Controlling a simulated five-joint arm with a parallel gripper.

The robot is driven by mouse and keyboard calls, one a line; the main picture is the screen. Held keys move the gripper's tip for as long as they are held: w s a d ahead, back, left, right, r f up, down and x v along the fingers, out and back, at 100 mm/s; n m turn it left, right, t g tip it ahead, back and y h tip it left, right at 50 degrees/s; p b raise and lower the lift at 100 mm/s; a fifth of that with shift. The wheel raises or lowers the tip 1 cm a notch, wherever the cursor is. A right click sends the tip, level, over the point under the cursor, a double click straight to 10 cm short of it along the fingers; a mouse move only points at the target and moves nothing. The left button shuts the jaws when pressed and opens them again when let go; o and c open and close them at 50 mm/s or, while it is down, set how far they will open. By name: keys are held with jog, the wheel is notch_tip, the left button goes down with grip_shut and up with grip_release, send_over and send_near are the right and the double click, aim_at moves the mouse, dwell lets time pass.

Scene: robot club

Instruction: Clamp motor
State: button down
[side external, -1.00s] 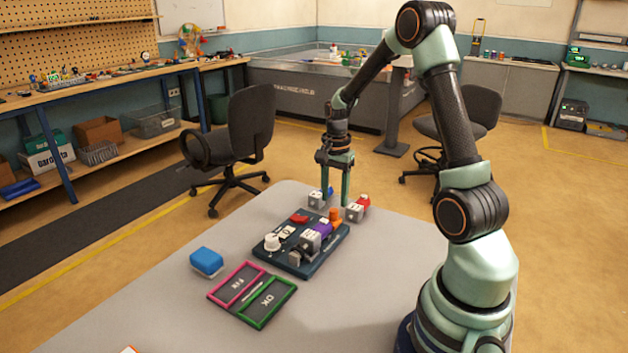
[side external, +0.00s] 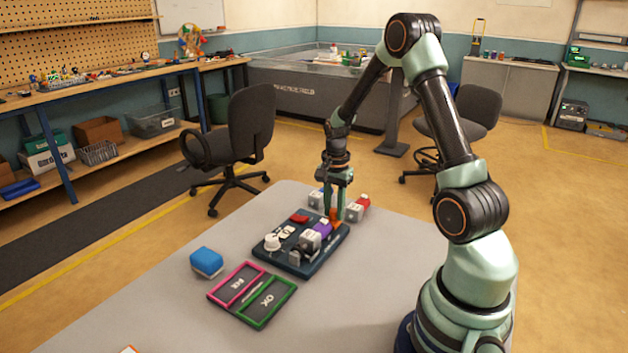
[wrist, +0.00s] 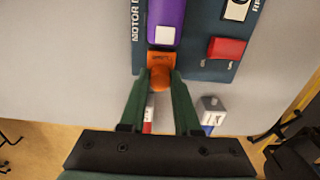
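An orange clamp piece with a rounded knob (wrist: 160,76) sits at the edge of the dark blue board (wrist: 210,72), at the end of a purple part (wrist: 166,14) beside the printed word MOTOR. In the side view the orange piece (side external: 335,215) is at the board's far right corner, next to the purple part (side external: 323,230). My gripper (wrist: 160,80) points down over the orange piece, one green finger on each side, and appears shut on its knob. Whether a motor lies under the purple part is hidden.
A red switch (wrist: 227,48) is on the board right of the fingers. Two grey blocks, one with red (side external: 355,211) and one with blue (side external: 316,200), stand behind the board. A blue block (side external: 207,262) and pink and green framed trays (side external: 265,316) are nearer.

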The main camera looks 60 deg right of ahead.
jog(key=shift+a, duration=1.4)
jog(key=c, duration=0.9)
grip_release()
jog(key=shift+c, duration=0.2)
jog(key=shift+r, duration=0.1)
jog(key=shift+r, duration=2.9)
